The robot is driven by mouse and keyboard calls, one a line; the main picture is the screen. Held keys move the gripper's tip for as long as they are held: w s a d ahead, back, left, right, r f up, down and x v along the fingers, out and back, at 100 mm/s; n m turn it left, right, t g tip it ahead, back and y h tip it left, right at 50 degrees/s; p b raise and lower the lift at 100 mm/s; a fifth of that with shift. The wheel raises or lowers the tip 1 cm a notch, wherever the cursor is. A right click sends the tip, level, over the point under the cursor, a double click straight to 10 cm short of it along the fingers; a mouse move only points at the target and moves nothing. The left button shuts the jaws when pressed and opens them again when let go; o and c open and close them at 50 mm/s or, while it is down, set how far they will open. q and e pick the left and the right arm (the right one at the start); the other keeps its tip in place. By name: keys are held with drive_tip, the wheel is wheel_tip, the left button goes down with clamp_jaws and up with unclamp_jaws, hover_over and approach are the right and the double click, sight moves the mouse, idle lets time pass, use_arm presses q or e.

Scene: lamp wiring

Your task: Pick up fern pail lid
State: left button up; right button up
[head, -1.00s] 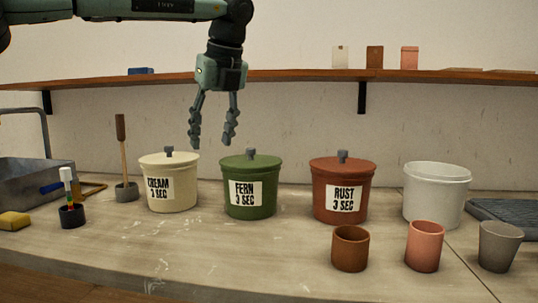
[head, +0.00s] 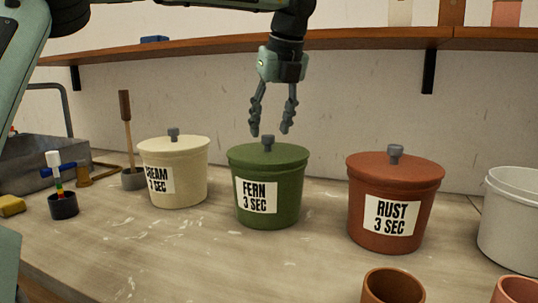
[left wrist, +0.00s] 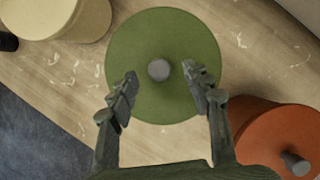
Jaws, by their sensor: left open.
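The fern pail (head: 268,205) is a green bucket with a white label, standing on the bench between the cream and rust pails. Its green lid (head: 262,155) is on it, with a grey knob (head: 268,143) on top. My left gripper (head: 269,131) is open and empty, pointing down just above the knob. In the left wrist view the green lid (left wrist: 150,95) fills the middle, and its knob (left wrist: 159,69) shows ahead of and between the open fingertips (left wrist: 158,75). I cannot tell whether the fingers are level with the knob. My right gripper is not in view.
The cream pail (head: 178,185) stands to the left and the rust pail (head: 385,225) to the right, both lidded with knobs. A white bucket (head: 510,225) and small cups (head: 392,287) are at the right. A wooden shelf (head: 350,39) runs along the wall behind the gripper.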

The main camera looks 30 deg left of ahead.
sight(268, 135)
use_arm(q)
drive_tip(key=x, duration=0.3)
drive_tip(key=shift+a+f, duration=0.2)
drive_tip(key=shift+f, duration=0.1)
clamp_jaws()
